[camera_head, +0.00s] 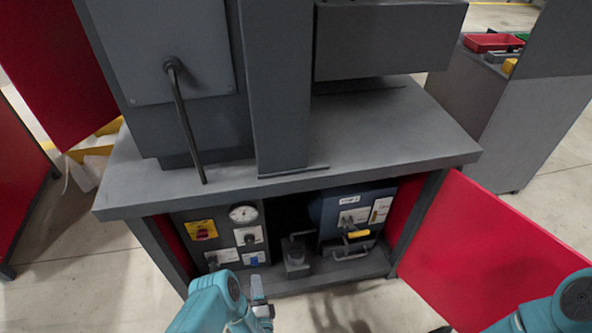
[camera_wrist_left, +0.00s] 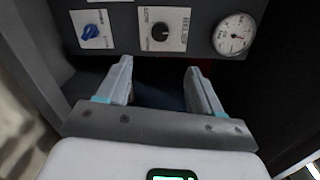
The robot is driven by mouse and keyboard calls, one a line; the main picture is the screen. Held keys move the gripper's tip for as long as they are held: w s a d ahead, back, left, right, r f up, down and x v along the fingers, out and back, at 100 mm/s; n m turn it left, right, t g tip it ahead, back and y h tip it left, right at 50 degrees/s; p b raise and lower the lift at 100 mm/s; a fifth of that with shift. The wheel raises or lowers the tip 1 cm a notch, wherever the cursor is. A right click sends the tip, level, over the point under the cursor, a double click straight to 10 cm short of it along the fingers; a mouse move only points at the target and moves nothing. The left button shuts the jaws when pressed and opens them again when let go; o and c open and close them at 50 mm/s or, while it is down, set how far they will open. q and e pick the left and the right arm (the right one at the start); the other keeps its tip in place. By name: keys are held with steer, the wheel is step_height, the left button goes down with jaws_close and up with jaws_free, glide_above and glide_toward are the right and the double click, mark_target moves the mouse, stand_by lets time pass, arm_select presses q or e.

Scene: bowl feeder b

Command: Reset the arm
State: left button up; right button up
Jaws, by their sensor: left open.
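My left arm comes in at the bottom of the head view, and its gripper (camera_head: 258,288) is in front of the open cabinet under the grey bench. In the left wrist view my left gripper (camera_wrist_left: 160,82) is open, with nothing between its two fingers. Beyond the fingertips is a control panel (camera_wrist_left: 205,50) with a blue knob (camera_wrist_left: 92,31), a black knob (camera_wrist_left: 160,31) and a round gauge (camera_wrist_left: 235,34). I cannot tell whether the fingers touch the panel. Part of my right arm shows at the bottom right of the head view; its gripper is out of frame.
The grey bench (camera_head: 390,130) carries a machine with a bent lever (camera_head: 185,125). A red door (camera_head: 490,250) stands open at the right. Inside the cabinet are a blue unit (camera_head: 328,215) with a yellow handle (camera_head: 358,234) and a grey block (camera_head: 296,258). A red tray (camera_head: 490,42) sits behind right.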

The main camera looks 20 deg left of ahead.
arm_select(q)
steer(key=w+d+r+n+h, duration=0.1)
steer(key=w+d+r+h, duration=0.15)
steer(key=w+r, duration=0.5)
steer(key=w+d+r+h, duration=0.1)
steer(key=w+r+h, duration=0.35)
steer(key=r, duration=0.55)
steer(key=s+d+f+n+g+h, duration=0.2)
steer(key=s+d+n+g, duration=0.25)
steer(key=s, duration=0.45)
steer(key=s+d+f+n+g+h, duration=0.1)
steer(key=s+d+n+g+h, duration=0.25)
steer(key=s, duration=0.55)
steer(key=s+d+f+n+g+h, duration=0.1)
steer(key=s+d+f+n+g, duration=0.1)
steer(key=s+d+n+g, duration=0.5)
steer(key=s+d+p+v, duration=0.1)
steer(key=p+v, duration=0.7)
steer(key=s+d+r+p+v, duration=0.1)
steer(key=p+v, duration=0.7)
steer(key=shift+s+r+m+t, duration=0.2)
steer(key=shift+s+m+t, duration=0.1)
steer(key=shift+t, duration=0.1)
